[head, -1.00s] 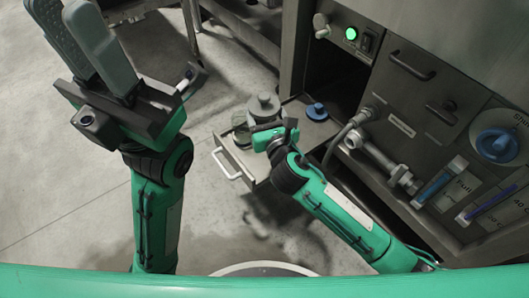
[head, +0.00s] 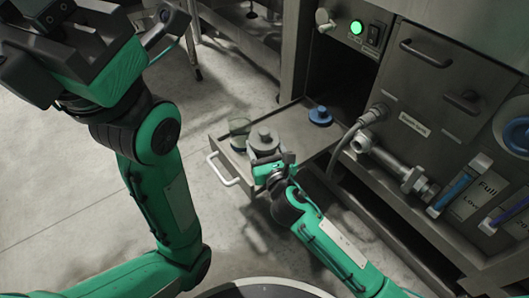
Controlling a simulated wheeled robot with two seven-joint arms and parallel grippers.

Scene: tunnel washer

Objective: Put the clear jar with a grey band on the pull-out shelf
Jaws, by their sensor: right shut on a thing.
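The pull-out shelf (head: 297,112) is drawn out of the machine, with its white handle (head: 223,168) at the front. My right gripper (head: 272,168) is shut on a grey knobbed container (head: 263,139), held upright over the near part of the shelf. Whether its base touches the shelf is hidden. A clear jar (head: 239,129) with a darker band low on its side stands on the shelf, left of the held container. I cannot tell a grey band on the held one. My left gripper (head: 48,22) is at the upper left, cut off by the frame edge, away from the shelf.
A blue knobbed lid or container (head: 320,115) sits at the shelf's right. A hose and pipe fitting (head: 378,157) stick out of the machine right of the shelf. A green lamp (head: 356,27) glows above. The floor left of the shelf is clear.

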